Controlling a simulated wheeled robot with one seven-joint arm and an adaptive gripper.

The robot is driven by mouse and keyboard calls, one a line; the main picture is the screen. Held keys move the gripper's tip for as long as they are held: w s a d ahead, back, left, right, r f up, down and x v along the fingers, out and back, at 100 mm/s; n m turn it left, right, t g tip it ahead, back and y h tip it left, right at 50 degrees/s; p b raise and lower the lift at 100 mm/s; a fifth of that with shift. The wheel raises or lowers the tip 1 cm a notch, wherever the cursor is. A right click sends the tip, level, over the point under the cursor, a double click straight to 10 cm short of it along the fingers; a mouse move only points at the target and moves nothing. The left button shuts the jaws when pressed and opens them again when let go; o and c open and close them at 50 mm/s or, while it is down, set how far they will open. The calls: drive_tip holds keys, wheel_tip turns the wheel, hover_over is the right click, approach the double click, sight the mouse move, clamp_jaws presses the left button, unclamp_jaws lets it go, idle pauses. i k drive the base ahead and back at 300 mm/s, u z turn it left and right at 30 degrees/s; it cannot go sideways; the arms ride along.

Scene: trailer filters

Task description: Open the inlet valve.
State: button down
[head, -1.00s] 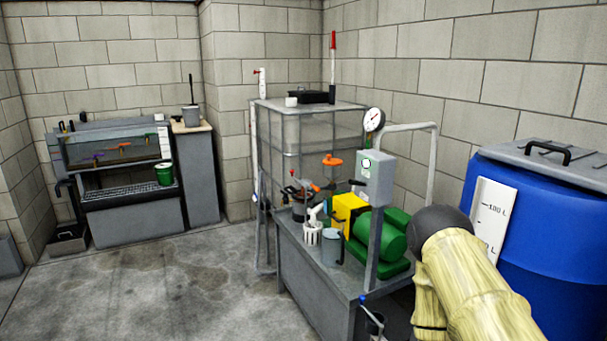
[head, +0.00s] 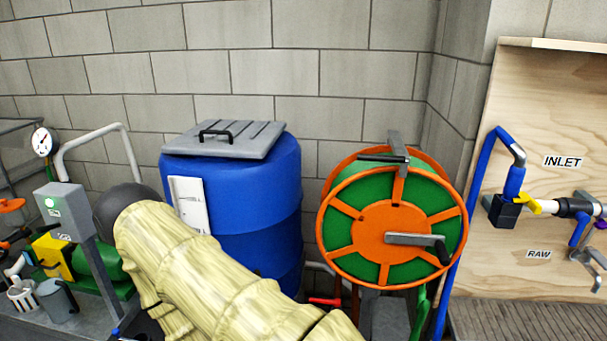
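The INLET label (head: 563,161) is on a plywood panel (head: 585,110) at the right. Below and left of it, a small yellow lever (head: 528,205) sits beside a black block (head: 504,211) on the pipe run; this looks like the inlet valve. The lever looks to lie roughly along the pipe, but it is too small to tell whether the valve is open or shut. A blue hose (head: 484,180) reaches the block from the left. My arm crosses the lower left, well apart from the panel. My gripper is not in view.
An orange and green hose reel (head: 391,230) stands between my arm and the panel. A blue barrel (head: 245,205) with a grey lid (head: 225,139) is behind my arm. A pump bench (head: 40,315) is at the far left. A RAW label (head: 539,254) is lower on the panel.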

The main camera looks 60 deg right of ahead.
sight(582, 219)
drive_tip(key=k, duration=0.5)
drive_tip(key=u, duration=1.35)
drive_tip(key=i, duration=0.75)
drive_tip(key=z, duration=4.6)
drive_tip(key=i, duration=0.5)
drive_tip(key=z, duration=0.05)
